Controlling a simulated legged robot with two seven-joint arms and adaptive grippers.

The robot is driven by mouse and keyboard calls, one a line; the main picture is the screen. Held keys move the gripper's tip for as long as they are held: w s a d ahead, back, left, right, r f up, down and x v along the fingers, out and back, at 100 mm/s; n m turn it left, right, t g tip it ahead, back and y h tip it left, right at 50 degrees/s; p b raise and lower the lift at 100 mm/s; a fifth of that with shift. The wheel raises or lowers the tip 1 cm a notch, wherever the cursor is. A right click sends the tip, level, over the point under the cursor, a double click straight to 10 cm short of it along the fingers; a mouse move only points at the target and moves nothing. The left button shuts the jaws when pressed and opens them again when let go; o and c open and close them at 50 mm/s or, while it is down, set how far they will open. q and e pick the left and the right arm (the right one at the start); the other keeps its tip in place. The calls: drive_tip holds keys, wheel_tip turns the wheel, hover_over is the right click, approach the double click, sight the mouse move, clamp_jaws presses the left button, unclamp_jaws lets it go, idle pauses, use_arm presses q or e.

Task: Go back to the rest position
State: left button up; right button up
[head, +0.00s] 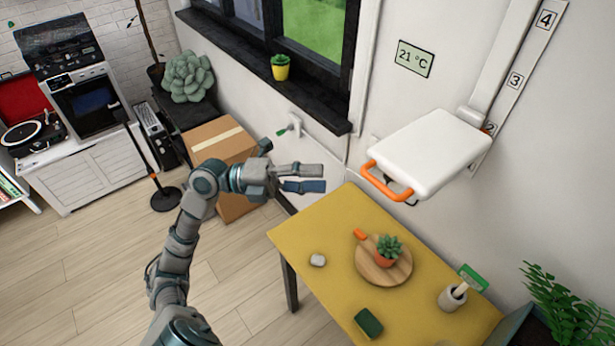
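My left arm comes up from the bottom of the head view. Its gripper (323,178) points right, in the air between the wall and the back left corner of the yellow table. The two fingers lie one above the other in the picture with a narrow gap between them. The gripper looks open, and I see nothing held in it. My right arm and its gripper are not in view.
The yellow table (325,225) carries a round board (362,264) with a potted succulent, a green block (368,322) and a cup (452,298). A cardboard box (222,140) stands behind my wrist.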

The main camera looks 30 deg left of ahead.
use_arm(q)
drive_tip(key=shift+s+a+f, duration=0.1)
drive_tip(key=shift+s+a, duration=0.05)
drive_tip(key=shift+a, duration=0.1)
drive_tip(key=shift+d, duration=0.1)
idle(0.3)
